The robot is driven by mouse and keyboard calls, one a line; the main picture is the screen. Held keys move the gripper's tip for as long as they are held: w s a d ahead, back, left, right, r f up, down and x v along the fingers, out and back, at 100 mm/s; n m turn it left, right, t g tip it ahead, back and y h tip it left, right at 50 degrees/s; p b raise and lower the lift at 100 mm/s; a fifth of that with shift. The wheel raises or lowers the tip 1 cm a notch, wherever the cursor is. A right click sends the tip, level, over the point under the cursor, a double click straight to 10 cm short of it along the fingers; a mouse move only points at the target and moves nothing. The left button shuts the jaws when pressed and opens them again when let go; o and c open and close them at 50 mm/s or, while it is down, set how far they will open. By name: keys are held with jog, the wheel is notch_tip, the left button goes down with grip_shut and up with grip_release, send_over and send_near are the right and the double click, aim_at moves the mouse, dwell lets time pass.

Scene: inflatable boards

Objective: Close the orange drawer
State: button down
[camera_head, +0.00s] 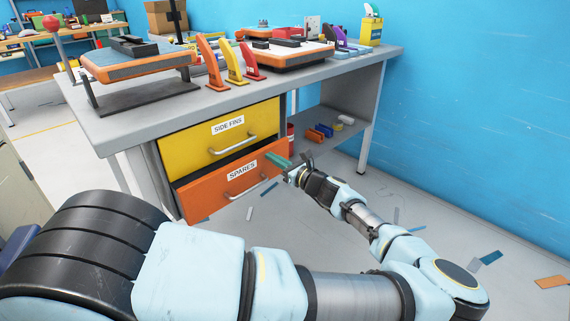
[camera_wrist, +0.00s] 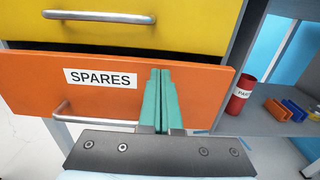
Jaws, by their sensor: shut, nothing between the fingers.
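The orange drawer (camera_head: 215,196), labelled SPARES, is the lower drawer under the bench. It stands partly pulled out, with its front ahead of the yellow drawer above. Its front (camera_wrist: 30,85) fills the middle of the wrist view, with a metal bar handle (camera_wrist: 90,118) low on it. My gripper (camera_head: 285,160) is at the right part of the orange front, near its upper edge. Its green fingers (camera_wrist: 160,72) are together and empty, with tips at the drawer's top edge in the wrist view. I cannot tell whether they touch the front.
The yellow drawer (camera_head: 205,145), labelled SIDE FINS, is above, with a dark gap below it. The grey bench (camera_head: 120,122) carries boards and coloured fins. A red can (camera_wrist: 240,95) and small blocks sit on the lower shelf to the right. Scraps lie on the floor (camera_head: 400,190).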

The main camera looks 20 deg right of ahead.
aim_at(264, 152)
jog(key=shift+w+a, duration=0.3)
jog(key=shift+w, duration=0.3)
jog(key=x, duration=0.4)
jog(key=shift+w+a, duration=0.2)
jog(key=shift+w+a+r, duration=0.1)
jog(key=shift+w+a, duration=0.05)
jog(key=shift+w, duration=0.2)
